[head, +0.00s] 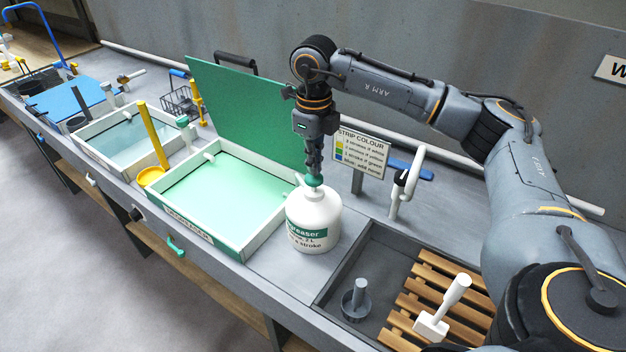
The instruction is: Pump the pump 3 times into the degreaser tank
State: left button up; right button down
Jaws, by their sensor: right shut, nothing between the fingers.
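The white pump bottle (313,217) with a green degreaser label stands upright on the bench, right of the degreaser tank. The degreaser tank (197,238) is a white-walled tank of pale green liquid, its green lid (240,108) raised at the back. The green pump head (314,181) is on top of the bottle, and a short pale spout points left toward the tank's edge. My right gripper (314,172) points straight down, shut and empty, its tips at the pump head; whether they touch is hard to tell. My left gripper is out of view.
A yellow ladle (153,140) stands left of the degreaser tank, beside a tank of clear liquid (124,143). A strip colour sign (361,155) and a white tap (408,182) stand behind the bottle. A recess at right holds a wooden rack (440,290) and white mallet (443,309).

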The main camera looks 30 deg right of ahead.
jog(key=shift+f+b, duration=1.05)
jog(key=shift+f, duration=0.55)
jog(key=shift+r, duration=0.2)
jog(key=shift+r+p, duration=2.05)
jog(key=shift+r, duration=0.7)
jog(key=shift+f, duration=0.1)
